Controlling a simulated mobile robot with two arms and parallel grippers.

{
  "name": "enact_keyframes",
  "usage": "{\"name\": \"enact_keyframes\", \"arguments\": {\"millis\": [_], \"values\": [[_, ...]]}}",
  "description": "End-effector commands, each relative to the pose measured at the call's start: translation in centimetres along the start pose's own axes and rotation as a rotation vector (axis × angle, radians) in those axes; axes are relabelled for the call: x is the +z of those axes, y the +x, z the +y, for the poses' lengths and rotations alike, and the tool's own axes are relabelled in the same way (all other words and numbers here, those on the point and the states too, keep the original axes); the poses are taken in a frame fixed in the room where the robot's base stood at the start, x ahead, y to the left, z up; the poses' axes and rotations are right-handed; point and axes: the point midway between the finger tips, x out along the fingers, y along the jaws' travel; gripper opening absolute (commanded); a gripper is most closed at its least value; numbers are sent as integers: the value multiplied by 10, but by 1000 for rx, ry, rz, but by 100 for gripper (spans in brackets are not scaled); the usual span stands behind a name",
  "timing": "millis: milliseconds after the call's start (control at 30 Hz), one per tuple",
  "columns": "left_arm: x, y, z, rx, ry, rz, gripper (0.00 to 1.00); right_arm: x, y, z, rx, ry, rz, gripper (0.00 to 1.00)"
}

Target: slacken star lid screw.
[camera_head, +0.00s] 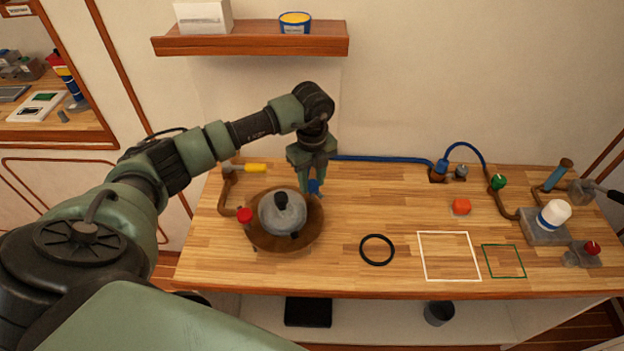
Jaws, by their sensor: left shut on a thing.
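A grey domed lid (279,216) with a black knob sits in a round brown housing (262,242) on the left part of the bench. A small blue star-shaped screw head (315,187) shows at the back right of the housing, beside the lid. My left gripper (314,181) points down there and is shut on the blue star screw. Its fingers partly cover the screw, and whether the screw is still seated cannot be told. My right gripper is not in view.
A red knob (244,215) and a yellow-handled valve (256,168) are close left of the lid. A black ring (377,250), a white outlined square (448,232), a green outlined square (504,246) and an orange-red object (461,206) lie right. Pipe fittings and a white-capped filter (554,214) crowd the right end.

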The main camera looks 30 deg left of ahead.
Motion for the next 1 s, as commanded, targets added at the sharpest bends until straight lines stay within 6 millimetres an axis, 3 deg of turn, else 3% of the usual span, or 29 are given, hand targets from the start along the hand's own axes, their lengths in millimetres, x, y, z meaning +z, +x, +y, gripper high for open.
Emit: {"name": "enact_keyframes", "arguments": {"millis": [733,767,833,1000], "values": [[3,-3,-1,-6,-96,-5,0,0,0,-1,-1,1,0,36],[3,-3,-1,-6,-96,-5,36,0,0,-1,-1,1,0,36],[2,-3,-1,-6,-95,-5,55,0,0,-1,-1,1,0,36],[2,-2,-1,-3,-93,-3,55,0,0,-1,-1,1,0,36]]}}
